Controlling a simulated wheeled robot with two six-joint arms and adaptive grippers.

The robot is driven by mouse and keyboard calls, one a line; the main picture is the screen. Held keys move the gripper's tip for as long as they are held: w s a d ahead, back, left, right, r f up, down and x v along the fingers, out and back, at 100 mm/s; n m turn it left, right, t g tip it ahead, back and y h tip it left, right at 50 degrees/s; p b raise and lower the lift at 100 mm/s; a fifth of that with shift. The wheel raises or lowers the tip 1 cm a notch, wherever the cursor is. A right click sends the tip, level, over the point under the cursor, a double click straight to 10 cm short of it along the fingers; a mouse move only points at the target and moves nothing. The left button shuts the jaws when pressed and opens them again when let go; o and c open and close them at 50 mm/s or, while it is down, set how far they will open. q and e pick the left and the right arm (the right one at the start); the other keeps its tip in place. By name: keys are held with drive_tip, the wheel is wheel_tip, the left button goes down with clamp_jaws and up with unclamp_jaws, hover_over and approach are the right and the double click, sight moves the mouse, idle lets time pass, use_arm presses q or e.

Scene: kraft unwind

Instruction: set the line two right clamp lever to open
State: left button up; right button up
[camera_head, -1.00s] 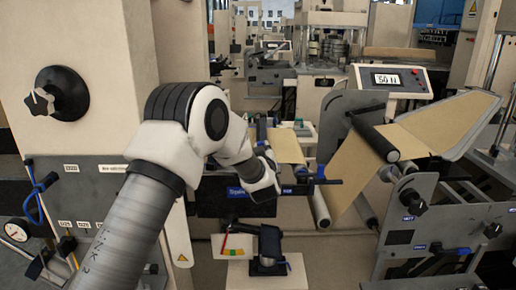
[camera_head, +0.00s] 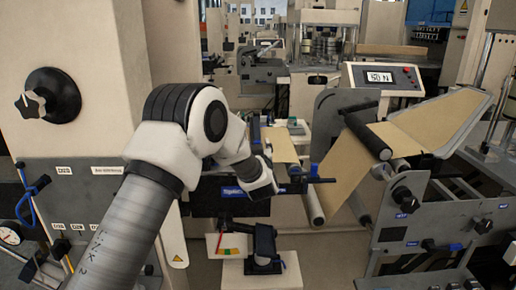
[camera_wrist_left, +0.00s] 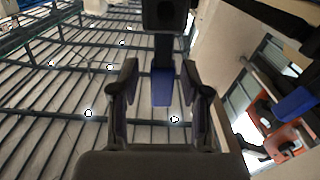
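In the head view a black clamp bar (camera_head: 322,180) crosses in front of the kraft paper web, with a blue lever tip (camera_head: 314,169) standing up on it. My left gripper (camera_head: 273,188) is at the left end of this bar; its fingers are mostly hidden by the wrist. In the left wrist view my left gripper (camera_wrist_left: 160,85) is open, one finger on each side of a blue-tipped black lever (camera_wrist_left: 162,88), with gaps on both sides. A second blue tip (camera_wrist_left: 295,103) shows at the right. I cannot tell which lever is the right one. My right gripper is out of view.
A kraft paper web (camera_head: 350,170) runs over rollers right of the gripper. A grey side plate with black knobs (camera_head: 403,196) stands at right, a display box (camera_head: 385,78) behind. A pedestal (camera_head: 258,274) stands below. A black rotary knob (camera_head: 48,96) is on the left cabinet.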

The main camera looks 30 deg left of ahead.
use_arm(q)
drive_tip(key=v, duration=1.2)
drive_tip(key=shift+f, duration=0.1)
drive_tip(key=s+d+f+m+g+h, duration=0.1)
drive_tip(key=s+f+m+g+h, duration=0.35)
drive_tip(key=f, duration=1.05)
drive_tip(key=s+f+n+g+y, duration=0.1)
drive_tip(key=s+f, duration=0.6)
drive_tip(key=f, duration=0.8)
drive_tip(key=s+d+f+m+g+h, duration=0.1)
drive_tip(key=s+d+f+g+h, duration=0.1)
drive_tip(key=s, duration=0.7)
drive_tip(key=s+d+f+m+g+h, duration=0.2)
drive_tip(key=s+d+f+g, duration=0.1)
drive_tip(key=s, duration=0.6)
drive_tip(key=s+d+f+m+g+h, duration=0.1)
drive_tip(key=s+f+g, duration=0.4)
drive_tip(key=s, duration=0.5)
drive_tip(key=shift+d+f+h, duration=0.45)
drive_tip(key=shift+d+f, duration=0.25)
drive_tip(key=shift+d, duration=0.35)
